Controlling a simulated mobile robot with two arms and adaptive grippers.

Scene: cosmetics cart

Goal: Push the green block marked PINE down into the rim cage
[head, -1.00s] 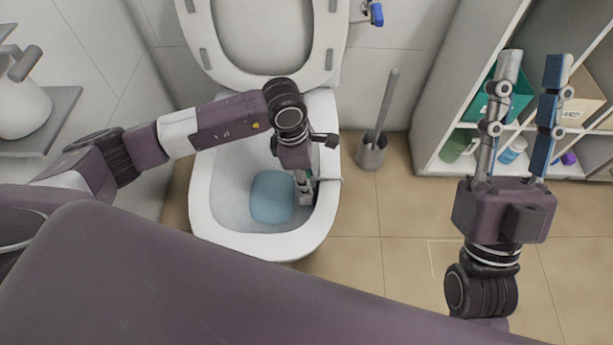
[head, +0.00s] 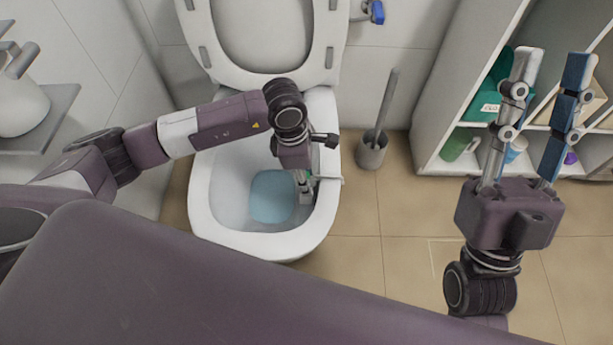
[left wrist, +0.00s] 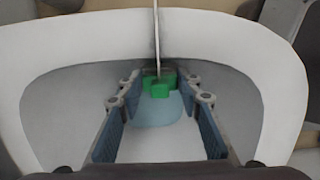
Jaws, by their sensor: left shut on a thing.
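The green block (left wrist: 160,90) shows in the left wrist view at the inner side of the toilet rim. I cannot read its mark. It sits at the rim cage (left wrist: 148,73), which hangs inside the bowl from a thin strap over the rim. In the head view the cage (head: 307,196) is partly hidden by my left gripper (head: 304,186), which points down into the bowl at its right side. My left gripper's fingers are on either side of the green block, shut on it. How deep the block sits is unclear. My right gripper (head: 552,62) is open and empty, near the shelf.
The toilet bowl (head: 210,205) has blue water inside and its lid is up. A toilet brush in a holder (head: 371,154) stands to the right. A white shelf (head: 440,110) with bins and bottles is at the far right.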

